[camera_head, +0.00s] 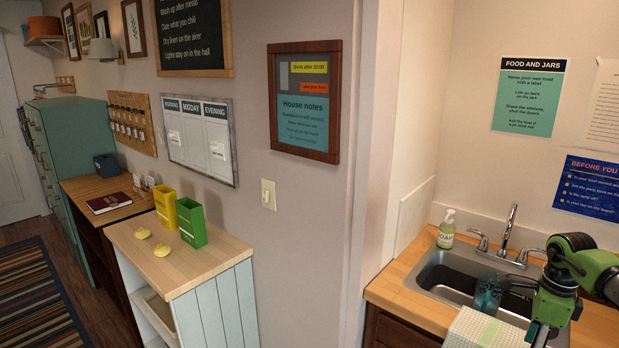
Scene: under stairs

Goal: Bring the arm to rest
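My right arm (585,268), green with dark joints, reaches in from the right edge over the counter beside the sink. Its dark lower end hangs at the front right of the sink, and a dark part near the basin may belong to the gripper. The fingers cannot be made out clearly, so I cannot tell whether they are open or shut. A teal, see-through item (487,294) is at the sink, just left of that dark part; I cannot tell whether they touch. My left arm and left gripper are out of view.
The sink (440,278) has a faucet (509,228) and soap bottle (447,229) behind it. A light cloth (485,328) lies at its front edge. A wall corner separates it from a cabinet (205,265) bearing yellow and green bins (191,223) and two yellow items.

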